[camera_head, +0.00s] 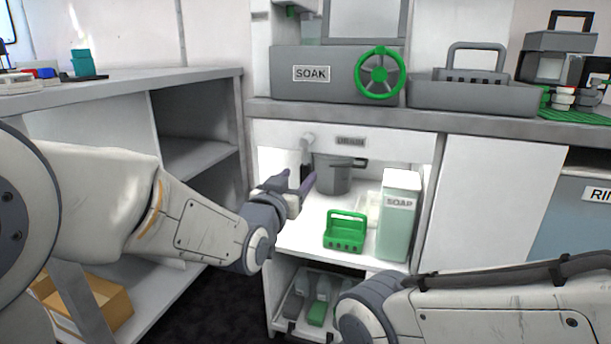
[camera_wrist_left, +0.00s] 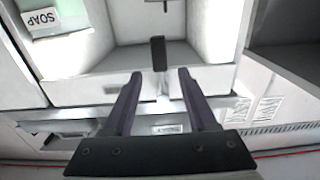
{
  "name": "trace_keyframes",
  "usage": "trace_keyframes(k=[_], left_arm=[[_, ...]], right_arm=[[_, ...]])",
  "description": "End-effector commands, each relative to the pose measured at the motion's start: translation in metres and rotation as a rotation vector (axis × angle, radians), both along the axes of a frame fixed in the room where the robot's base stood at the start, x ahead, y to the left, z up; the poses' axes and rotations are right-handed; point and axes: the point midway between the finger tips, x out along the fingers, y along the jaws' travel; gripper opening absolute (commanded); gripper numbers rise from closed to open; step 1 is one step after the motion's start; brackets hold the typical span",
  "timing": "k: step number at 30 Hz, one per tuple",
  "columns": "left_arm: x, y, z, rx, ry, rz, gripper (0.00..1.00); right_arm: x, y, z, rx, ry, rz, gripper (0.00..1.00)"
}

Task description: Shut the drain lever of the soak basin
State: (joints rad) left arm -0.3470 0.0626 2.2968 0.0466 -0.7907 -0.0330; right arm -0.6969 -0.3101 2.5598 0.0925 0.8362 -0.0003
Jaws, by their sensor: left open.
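The soak basin (camera_head: 335,85), a grey tank marked SOAK with a green wheel, stands on the counter. Below it, in the open cabinet, a small pale piece (camera_head: 307,143) sticks out near the drain label (camera_head: 350,141); it seems to be the lever's upper part. In the left wrist view the drain lever (camera_wrist_left: 158,53) shows a dark grip on a pale stem, seen beyond and between my fingers. My left gripper (camera_head: 302,184) is open inside the cabinet, its purple fingers (camera_wrist_left: 158,75) on either side of the stem's line. Contact cannot be told. My right gripper is out of view.
A grey pot (camera_head: 332,175) with a dark handle stands close right of my left gripper. A green caddy (camera_head: 344,232) and a SOAP box (camera_head: 400,215) stand on the cabinet shelf. A side shelf unit (camera_head: 195,130) borders the left. My right forearm crosses the lower right.

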Motion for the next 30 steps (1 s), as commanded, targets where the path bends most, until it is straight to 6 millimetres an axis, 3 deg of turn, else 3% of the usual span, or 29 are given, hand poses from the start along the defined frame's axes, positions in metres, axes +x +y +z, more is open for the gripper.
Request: trace_keyframes(k=[3,9,22,24,27,30], left_arm=[[0.023,-0.007,-0.004,0.000,0.000,0.000,0.57],[0.049,-0.016,-0.003,0.000,0.001,0.000,0.57],[0.058,-0.019,-0.001,0.001,0.002,0.000,0.57],[0.058,-0.019,-0.001,0.001,0.002,0.000,0.31],[0.058,-0.019,-0.001,0.001,0.002,0.000,0.00],[0.057,-0.019,-0.001,0.001,0.002,0.000,0.00]], right_arm=[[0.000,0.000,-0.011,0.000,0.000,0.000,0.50],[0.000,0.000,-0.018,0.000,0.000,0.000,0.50],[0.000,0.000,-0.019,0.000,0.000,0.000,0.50],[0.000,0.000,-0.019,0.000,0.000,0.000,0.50],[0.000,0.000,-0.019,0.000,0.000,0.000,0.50],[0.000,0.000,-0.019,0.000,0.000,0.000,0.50]])
